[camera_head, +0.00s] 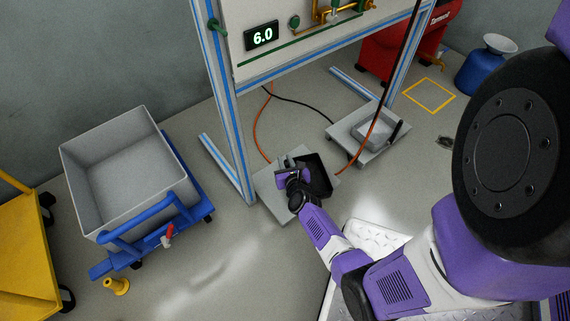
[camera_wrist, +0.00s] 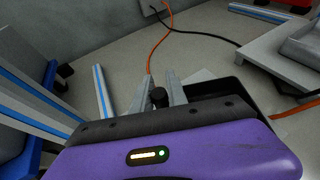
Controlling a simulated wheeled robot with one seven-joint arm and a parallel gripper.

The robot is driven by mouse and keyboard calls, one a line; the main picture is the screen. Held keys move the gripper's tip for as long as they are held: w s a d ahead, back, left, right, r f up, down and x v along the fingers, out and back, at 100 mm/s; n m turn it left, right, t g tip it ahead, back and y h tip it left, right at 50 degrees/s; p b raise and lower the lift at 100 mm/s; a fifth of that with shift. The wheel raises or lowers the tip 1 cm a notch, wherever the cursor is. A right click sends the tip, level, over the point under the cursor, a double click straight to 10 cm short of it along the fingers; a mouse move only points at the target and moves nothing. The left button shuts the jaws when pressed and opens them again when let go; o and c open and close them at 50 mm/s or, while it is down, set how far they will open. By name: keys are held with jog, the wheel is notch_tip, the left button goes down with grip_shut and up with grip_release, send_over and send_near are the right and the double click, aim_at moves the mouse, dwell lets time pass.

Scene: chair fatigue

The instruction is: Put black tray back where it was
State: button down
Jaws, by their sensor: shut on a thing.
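The black tray (camera_head: 320,168) shows in the head view as a dark, shallow square pan at the grey platform (camera_head: 268,193) near the frame's foot. My gripper (camera_head: 286,163) is at the tray's left side. In the wrist view my gripper (camera_wrist: 158,98) is shut on a dark rounded piece that looks like the tray's handle. Its join to the tray is hidden. The tray's dark rim (camera_wrist: 230,86) shows to the right of the fingers. My gripper's body covers the rest of the tray. I cannot tell whether the tray touches the platform.
A blue-striped frame (camera_head: 228,110) stands close behind. An orange hose (camera_head: 256,128) hangs nearby. Another low platform (camera_head: 345,140) with a grey pan (camera_head: 372,131) is to the right. A grey bin (camera_head: 120,180) on a blue cart is left.

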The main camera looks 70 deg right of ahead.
jog(key=shift+f, duration=0.15)
jog(key=c, duration=1.3)
grip_release()
